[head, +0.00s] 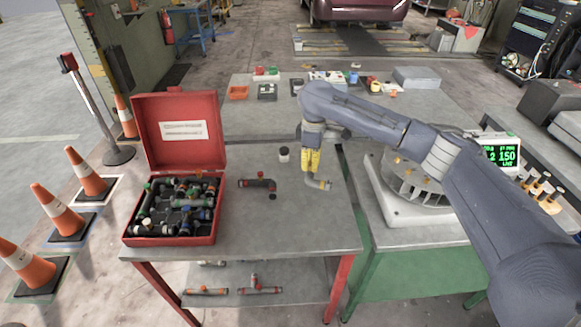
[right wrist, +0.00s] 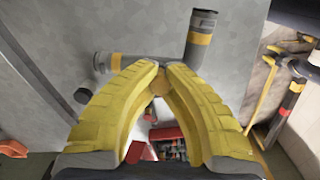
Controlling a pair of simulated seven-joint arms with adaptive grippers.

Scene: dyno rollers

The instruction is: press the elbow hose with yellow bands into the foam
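The grey elbow hose with yellow bands (head: 319,184) is below the right gripper's tips, over the table's right part. In the right wrist view the elbow hose (right wrist: 198,45) shows one arm running left behind the fingertips and one pointing up. My right gripper (right wrist: 164,72) has its yellow fingers pointing down in the head view (head: 311,168), nearly together around a small yellow-orange knob at the hose. Whether the hose clears the table is unclear. The red case (head: 172,241) stands open at left, packed with fittings that mostly hide its foam. My left gripper is out of view.
A red-banded hose (head: 258,184) lies on the table between the case and my gripper, near a small black cap (head: 272,197). A dark-lidded cup (head: 284,154) stands behind. The raised case lid (head: 180,130) bounds the back. A wheel-like machine (head: 408,185) stands right.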

